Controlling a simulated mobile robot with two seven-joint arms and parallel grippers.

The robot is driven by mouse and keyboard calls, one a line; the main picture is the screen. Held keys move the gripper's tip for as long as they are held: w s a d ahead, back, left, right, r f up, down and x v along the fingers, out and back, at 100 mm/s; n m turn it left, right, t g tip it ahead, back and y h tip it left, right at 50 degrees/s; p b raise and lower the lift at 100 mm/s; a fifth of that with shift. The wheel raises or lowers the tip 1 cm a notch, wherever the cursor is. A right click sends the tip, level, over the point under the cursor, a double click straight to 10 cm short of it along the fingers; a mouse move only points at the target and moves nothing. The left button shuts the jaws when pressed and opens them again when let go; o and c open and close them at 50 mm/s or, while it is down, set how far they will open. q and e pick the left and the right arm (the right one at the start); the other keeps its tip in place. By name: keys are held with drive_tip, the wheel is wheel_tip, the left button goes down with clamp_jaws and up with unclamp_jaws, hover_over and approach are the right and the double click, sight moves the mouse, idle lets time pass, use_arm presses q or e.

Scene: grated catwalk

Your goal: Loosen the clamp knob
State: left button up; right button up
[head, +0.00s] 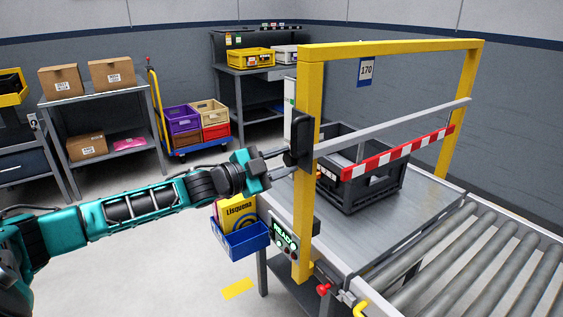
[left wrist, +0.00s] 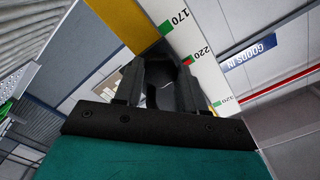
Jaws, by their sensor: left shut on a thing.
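A black clamp block (head: 299,138) sits on the near yellow post (head: 307,200) of a gate frame, where a grey crossbar (head: 395,128) meets it. My left gripper (head: 283,161) reaches it from the left. In the left wrist view its two fingers (left wrist: 160,84) are shut around a dark knob (left wrist: 161,96), beside the yellow post and a white scale strip (left wrist: 199,62) marked 170, 220 and 320. A small red mark shows near 220. The fingers hide much of the knob. My right gripper is in neither view.
A red-and-white striped bar (head: 400,153) hangs below the crossbar. A dark grey crate (head: 368,186) stands on the metal table behind the post. A READY panel (head: 285,238) and blue bin (head: 245,240) are lower down. Rollers (head: 480,265) run at the right.

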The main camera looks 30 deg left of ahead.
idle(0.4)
use_arm(q)
drive_tip(key=o, duration=0.8)
drive_tip(key=shift+s+a, duration=0.1)
drive_tip(key=shift+s+a+f, duration=0.15)
drive_tip(key=shift+s+a, duration=0.05)
drive_tip(key=shift+s, duration=0.4)
drive_tip(key=v, duration=1.1)
drive_tip(key=shift+s, duration=0.15)
drive_tip(key=shift+a, duration=0.1)
